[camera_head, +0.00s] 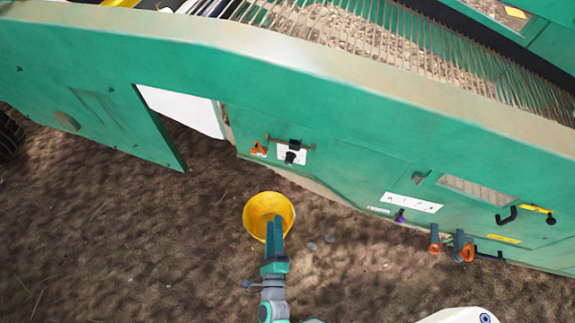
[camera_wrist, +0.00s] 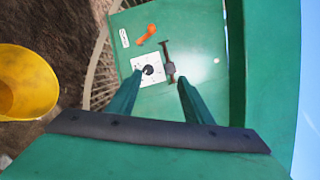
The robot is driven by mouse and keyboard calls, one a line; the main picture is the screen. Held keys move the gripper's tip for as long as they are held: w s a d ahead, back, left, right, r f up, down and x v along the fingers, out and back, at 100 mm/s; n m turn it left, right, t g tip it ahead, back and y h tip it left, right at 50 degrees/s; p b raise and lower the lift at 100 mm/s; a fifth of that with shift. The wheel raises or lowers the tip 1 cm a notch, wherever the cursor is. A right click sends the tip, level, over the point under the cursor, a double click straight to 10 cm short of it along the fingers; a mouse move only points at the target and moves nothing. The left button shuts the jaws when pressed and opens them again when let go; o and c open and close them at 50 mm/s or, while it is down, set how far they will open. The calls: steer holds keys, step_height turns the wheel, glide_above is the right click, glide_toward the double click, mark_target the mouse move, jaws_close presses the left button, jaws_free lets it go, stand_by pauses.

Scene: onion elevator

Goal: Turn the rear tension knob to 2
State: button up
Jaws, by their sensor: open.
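A black knob (camera_head: 290,157) sits on a white square plate (camera_head: 300,150) on the green machine side. In the wrist view the knob (camera_wrist: 148,70) lies just ahead of my fingertips, left of the middle of the gap, with small dark marks around it on the plate (camera_wrist: 138,62). Its setting is too small to read. My gripper (camera_head: 274,222) is open and empty; in the wrist view (camera_wrist: 160,78) its two green fingers stand apart, not visibly touching the knob. A purple knob (camera_head: 400,216) sits farther right. No readable label shows which knob is the rear one.
An orange handle (camera_head: 258,149) and a dark latch bar (camera_wrist: 169,62) sit close to the black knob. A yellow bucket (camera_head: 262,208) stands on the soil, overlapped by my fingers in the head view. Orange-and-grey levers (camera_head: 460,246) protrude at right. Open soil lies in front of the machine.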

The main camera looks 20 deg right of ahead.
mark_target(288, 163)
steer(key=w+d+f+m+h, duration=0.1)
steer(key=w+d+m, duration=0.3)
steer(key=w, duration=0.4)
steer(key=w+d+f+m+g+h, duration=0.1)
steer(key=w+d+f+m+h, duration=0.1)
steer(key=w+d+m, duration=0.2)
steer(key=w+d+f+m+g+h, duration=0.1)
steer(key=w+d+f+m, duration=0.1)
steer(key=w+d+m, duration=0.3)
steer(key=shift+w+f+m+h, duration=0.15)
steer(key=shift+w+m, duration=0.75)
steer(key=shift+w, duration=1.05)
steer(key=shift+w+f+m+h, duration=0.15)
steer(key=shift+w+m, duration=0.75)
steer(key=shift+w, duration=1)
steer(key=c, duration=1.1)
